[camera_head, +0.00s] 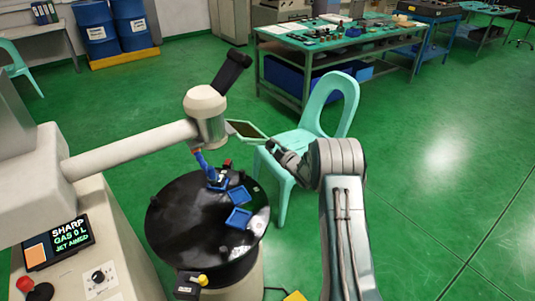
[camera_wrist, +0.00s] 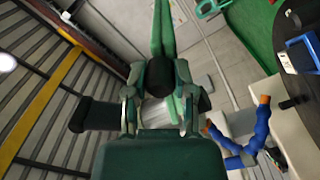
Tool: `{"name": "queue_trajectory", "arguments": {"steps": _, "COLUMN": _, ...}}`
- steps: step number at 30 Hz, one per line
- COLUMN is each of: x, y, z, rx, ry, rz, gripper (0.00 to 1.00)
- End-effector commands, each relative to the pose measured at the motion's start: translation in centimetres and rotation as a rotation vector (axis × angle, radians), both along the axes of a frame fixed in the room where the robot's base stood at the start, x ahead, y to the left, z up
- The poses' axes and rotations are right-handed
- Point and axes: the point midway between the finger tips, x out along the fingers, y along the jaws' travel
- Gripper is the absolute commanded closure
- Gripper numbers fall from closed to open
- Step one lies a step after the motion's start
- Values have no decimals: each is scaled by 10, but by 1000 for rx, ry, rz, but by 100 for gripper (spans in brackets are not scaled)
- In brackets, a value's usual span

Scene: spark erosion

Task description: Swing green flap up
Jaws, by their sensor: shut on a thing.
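The green flap (camera_head: 246,130) is a thin pale-green framed panel with a dark face. In the head view it sticks out to the right of the machine's cream head and slopes down to the right. My gripper (camera_head: 273,147) is at the flap's right end, touching its edge. In the wrist view the flap shows edge-on as a long green strip (camera_wrist: 163,35) running from the top down between my fingers. My gripper (camera_wrist: 158,104) is shut on it. The exact contact is partly hidden by the fingers.
A round black table (camera_head: 180,235) with blue trays (camera_head: 239,218) stands below the head. A blue hose (camera_head: 205,168) hangs from the head. A turquoise chair (camera_head: 310,125) stands close behind my gripper. A control panel (camera_head: 60,243) is at lower left. The right floor is clear.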

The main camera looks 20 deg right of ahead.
Motion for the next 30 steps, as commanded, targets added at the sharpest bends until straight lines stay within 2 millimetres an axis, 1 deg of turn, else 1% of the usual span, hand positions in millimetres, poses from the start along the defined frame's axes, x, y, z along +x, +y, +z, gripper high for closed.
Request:
{"name": "queue_trajectory", "arguments": {"steps": 1, "x": 1, "y": -2, "z": 8, "rx": -44, "ry": -19, "rz": 2, "gripper": 100}}
{"name": "queue_trajectory", "arguments": {"steps": 7, "x": 3, "y": -8, "z": 30, "rx": -225, "ry": -78, "rz": 2, "gripper": 100}}
{"name": "queue_trajectory", "arguments": {"steps": 15, "x": 4, "y": -10, "z": 60, "rx": -469, "ry": -156, "rz": 3, "gripper": 100}}
{"name": "queue_trajectory", "arguments": {"steps": 23, "x": 2, "y": -4, "z": 88, "rx": -704, "ry": -232, "rz": 4, "gripper": 100}}
{"name": "queue_trajectory", "arguments": {"steps": 30, "x": -1, "y": 7, "z": 112, "rx": -919, "ry": -301, "rz": 6, "gripper": 100}}
